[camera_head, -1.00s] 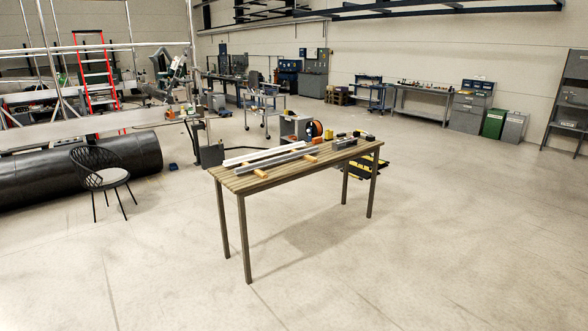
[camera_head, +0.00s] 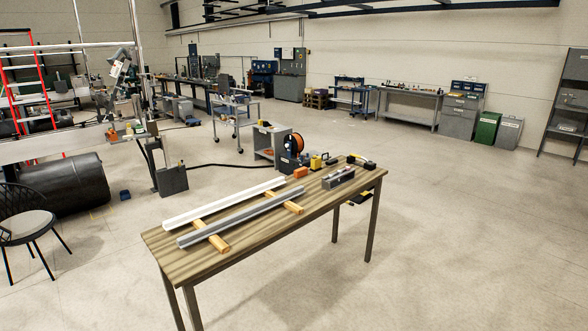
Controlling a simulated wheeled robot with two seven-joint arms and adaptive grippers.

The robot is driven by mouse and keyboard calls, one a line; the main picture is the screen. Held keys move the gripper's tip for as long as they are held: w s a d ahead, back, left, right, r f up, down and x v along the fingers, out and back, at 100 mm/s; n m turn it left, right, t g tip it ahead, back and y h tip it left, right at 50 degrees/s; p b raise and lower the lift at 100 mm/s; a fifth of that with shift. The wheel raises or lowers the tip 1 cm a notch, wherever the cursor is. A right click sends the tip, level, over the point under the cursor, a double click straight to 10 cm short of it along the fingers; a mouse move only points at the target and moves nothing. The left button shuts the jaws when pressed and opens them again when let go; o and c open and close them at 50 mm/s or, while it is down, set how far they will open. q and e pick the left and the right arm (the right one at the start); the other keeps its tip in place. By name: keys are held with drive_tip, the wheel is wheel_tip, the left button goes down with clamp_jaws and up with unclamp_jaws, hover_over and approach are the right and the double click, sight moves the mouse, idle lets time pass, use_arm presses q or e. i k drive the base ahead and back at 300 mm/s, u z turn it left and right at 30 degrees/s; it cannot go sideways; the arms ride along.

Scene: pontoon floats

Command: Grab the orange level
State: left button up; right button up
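A small orange block-like thing (camera_head: 300,172) lies on the far half of the wooden table (camera_head: 190,262). It is too small to tell for sure that it is the orange level. A yellow item (camera_head: 316,162) stands just right of it. A grey block-shaped tool (camera_head: 338,178) lies nearer the right edge. A white bar (camera_head: 225,202) and a grey bar (camera_head: 240,215) rest across two orange-brown wooden blocks (camera_head: 212,237). Neither of my grippers shows in the head view.
A black chair (camera_head: 28,226) and a large dark pipe (camera_head: 62,190) are at left. A grey stand with an orange-and-black reel (camera_head: 297,144) is behind the table. A wheeled cart (camera_head: 236,112) stands farther back. The floor in front and to the right is clear.

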sight(299, 173)
drive_tip(key=z, duration=0.05)
drive_tip(key=i, duration=2.15)
drive_tip(key=z, duration=1.9)
drive_tip(key=i, duration=3.7)
drive_tip(key=u, duration=4.25)
